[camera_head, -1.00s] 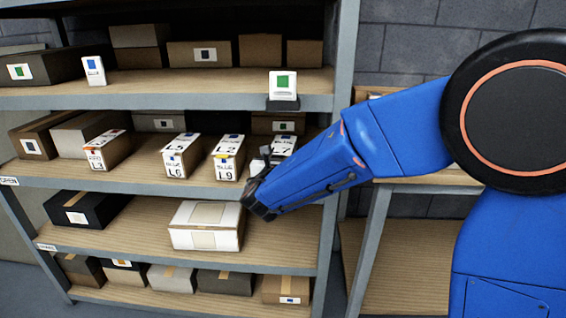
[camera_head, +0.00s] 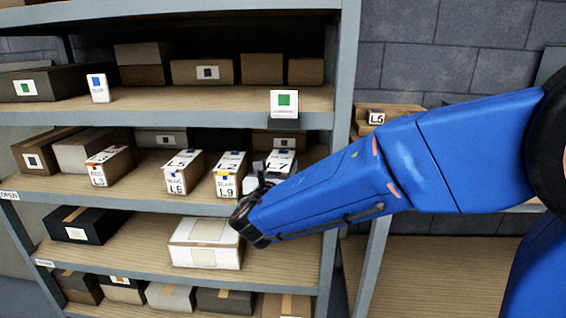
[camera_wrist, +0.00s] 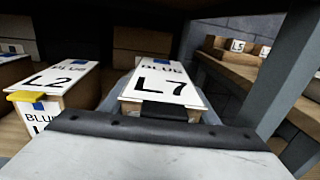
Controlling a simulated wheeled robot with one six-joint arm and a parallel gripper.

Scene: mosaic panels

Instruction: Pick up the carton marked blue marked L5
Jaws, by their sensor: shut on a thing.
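My gripper (camera_head: 258,178) is at the right end of the middle shelf, shut on a carton marked BLUE L7 (camera_wrist: 160,84). In the wrist view this carton is straight ahead, its white top label facing up; its lower part is hidden by my gripper (camera_wrist: 165,112). In the head view the L7 carton (camera_head: 281,160) shows behind my gripper. A carton with L5 on its top (camera_head: 183,158) and L6 on its front stands further left on that shelf. Another label reading L5 (camera_head: 377,117) is on the right-hand rack, and it shows in the wrist view (camera_wrist: 237,45).
A carton marked L2 on top (camera_wrist: 62,76) stands close left of the L7 carton. A grey rack post (camera_head: 345,110) rises close on the right. The upper shelf (camera_head: 200,105) overhangs. A white box (camera_head: 206,243) sits on the shelf below.

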